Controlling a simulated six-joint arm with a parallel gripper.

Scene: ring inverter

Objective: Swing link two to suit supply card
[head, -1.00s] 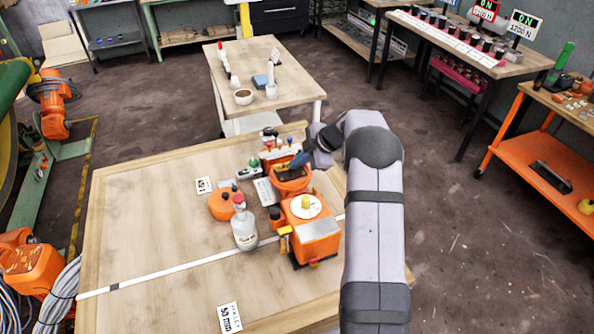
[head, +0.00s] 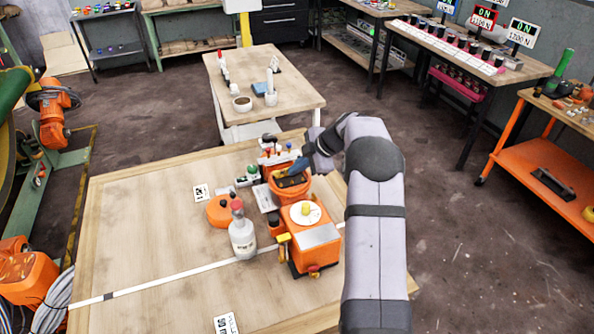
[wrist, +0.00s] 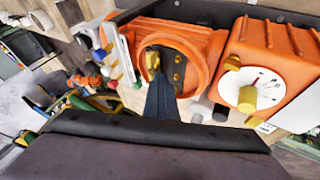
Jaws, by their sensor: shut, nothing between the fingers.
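An orange terminal box (head: 291,184) with a dark inside stands on the wooden bench. In the wrist view the round-rimmed box (wrist: 190,35) shows several brass studs (wrist: 178,75) and a brass piece (wrist: 152,58) at the left. I cannot tell which link is number two. My gripper (head: 298,168) is shut and empty. Its dark blue fingers (wrist: 160,100) reach over the box's near rim, with tips close to the brass piece; contact is unclear. A small white card (head: 201,192) lies on the bench left of the box, its print too small to read surely.
The bench's left side is mostly clear.

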